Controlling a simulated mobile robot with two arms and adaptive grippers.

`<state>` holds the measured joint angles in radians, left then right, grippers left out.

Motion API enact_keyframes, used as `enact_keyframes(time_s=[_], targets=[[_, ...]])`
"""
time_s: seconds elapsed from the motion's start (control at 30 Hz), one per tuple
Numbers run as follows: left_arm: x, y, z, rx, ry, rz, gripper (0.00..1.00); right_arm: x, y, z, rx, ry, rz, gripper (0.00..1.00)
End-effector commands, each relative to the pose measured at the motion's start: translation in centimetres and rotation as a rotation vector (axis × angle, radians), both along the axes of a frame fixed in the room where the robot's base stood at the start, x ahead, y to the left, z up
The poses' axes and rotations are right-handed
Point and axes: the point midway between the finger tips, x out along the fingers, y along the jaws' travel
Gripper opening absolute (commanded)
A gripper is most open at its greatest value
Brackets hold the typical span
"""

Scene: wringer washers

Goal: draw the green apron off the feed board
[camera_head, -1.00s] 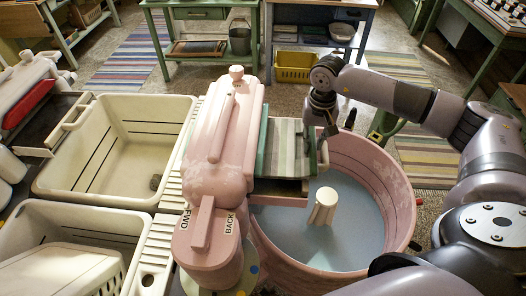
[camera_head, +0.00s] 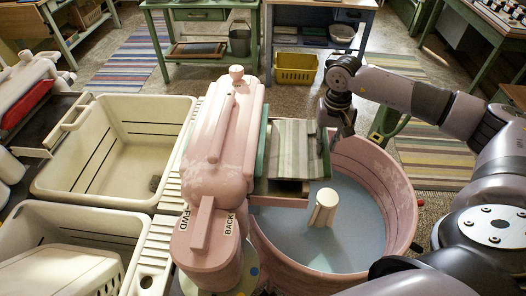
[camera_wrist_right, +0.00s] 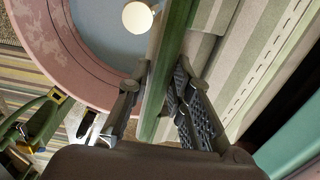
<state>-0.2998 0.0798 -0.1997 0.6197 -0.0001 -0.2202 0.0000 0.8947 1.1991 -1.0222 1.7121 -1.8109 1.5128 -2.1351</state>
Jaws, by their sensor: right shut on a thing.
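My right gripper (camera_head: 337,135) is at the cloth's right edge, above the pink tub. In the right wrist view, my right gripper (camera_wrist_right: 162,75) is shut with a green band between its fingers. The striped cloth (camera_wrist_right: 245,55) spreads to the right of the band there. How the cloth is gathered inside the jaws is hidden. My left gripper is not in view.
The pink wringer head (camera_head: 220,130) stands close left of the board. Below and right is the pink tub (camera_head: 385,180), with water and a white agitator (camera_head: 323,208). Cream rinse tubs (camera_head: 115,150) stand at left. A yellow crate (camera_head: 296,67) sits on the floor behind.

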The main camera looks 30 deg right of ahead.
Motion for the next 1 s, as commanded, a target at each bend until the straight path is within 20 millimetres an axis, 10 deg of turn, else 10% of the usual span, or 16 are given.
enact_keyframes(time_s=[1.0], targets=[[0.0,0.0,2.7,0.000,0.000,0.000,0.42,0.1,0.0,4.8,0.000,-0.002,-0.001,0.00]])
